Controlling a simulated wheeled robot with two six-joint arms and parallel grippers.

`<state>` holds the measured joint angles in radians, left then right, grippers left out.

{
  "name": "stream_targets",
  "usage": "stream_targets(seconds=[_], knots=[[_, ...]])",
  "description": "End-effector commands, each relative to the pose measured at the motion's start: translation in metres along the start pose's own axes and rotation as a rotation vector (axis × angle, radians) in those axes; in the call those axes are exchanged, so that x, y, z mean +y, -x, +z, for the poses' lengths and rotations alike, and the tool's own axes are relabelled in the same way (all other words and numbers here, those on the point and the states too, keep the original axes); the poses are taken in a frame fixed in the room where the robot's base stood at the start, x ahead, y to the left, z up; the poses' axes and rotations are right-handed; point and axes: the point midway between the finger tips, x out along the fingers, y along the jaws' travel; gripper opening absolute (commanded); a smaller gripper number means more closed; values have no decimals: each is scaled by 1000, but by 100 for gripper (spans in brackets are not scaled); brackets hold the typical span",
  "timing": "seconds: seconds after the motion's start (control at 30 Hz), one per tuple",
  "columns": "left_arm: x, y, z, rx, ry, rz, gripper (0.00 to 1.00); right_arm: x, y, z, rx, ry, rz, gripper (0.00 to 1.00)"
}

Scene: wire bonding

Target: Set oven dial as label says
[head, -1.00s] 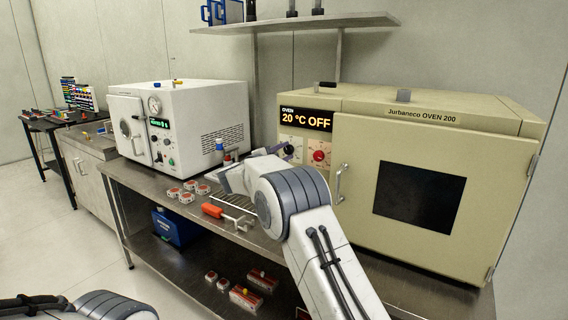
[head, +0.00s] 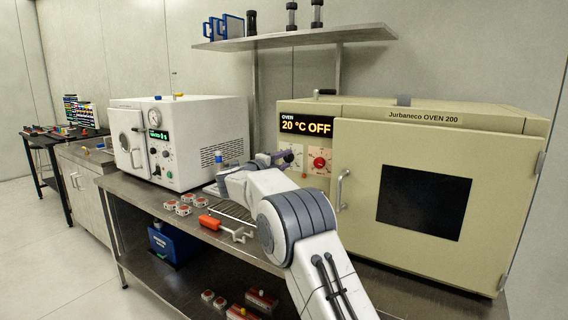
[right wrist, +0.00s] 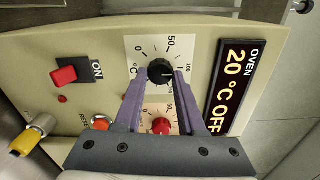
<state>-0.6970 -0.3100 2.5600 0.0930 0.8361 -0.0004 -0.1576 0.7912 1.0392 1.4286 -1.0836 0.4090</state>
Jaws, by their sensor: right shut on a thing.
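The cream oven (head: 432,140) stands at the right, with its door shut. Its display (head: 306,125) reads 20 °C OFF, and it also shows in the right wrist view (right wrist: 232,88). My right gripper (right wrist: 160,72) is shut on the black dial (right wrist: 160,70), one finger on each side of it. The dial's white scale (right wrist: 150,50) shows 0, 50 and 100 °C. A red dial (right wrist: 162,126) on its own scale lies beside it, partly between the fingers. I cannot make out a label with a set value. My left gripper is out of view.
A red switch (right wrist: 64,76) marked ON and a red reset button (right wrist: 100,122) are on the same panel. On the steel bench are a white vacuum oven (head: 180,140), a wire rack (head: 236,212) and an orange-handled tool (head: 209,222). A shelf (head: 300,36) hangs above.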

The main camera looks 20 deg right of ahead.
Motion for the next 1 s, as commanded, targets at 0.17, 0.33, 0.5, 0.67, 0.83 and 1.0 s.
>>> stream_targets(seconds=[0.17,0.33,0.5,0.67,0.83,1.0], knots=[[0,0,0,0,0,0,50,4,0,-1,6,1,6,0],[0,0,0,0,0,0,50,4,0,-1,6,3,6,47],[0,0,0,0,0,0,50,3,0,-1,4,2,4,69],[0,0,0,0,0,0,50,2,0,0,2,2,2,69],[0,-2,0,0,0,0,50,2,11,1,0,2,2,69],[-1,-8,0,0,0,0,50,2,42,1,-2,2,3,69]])
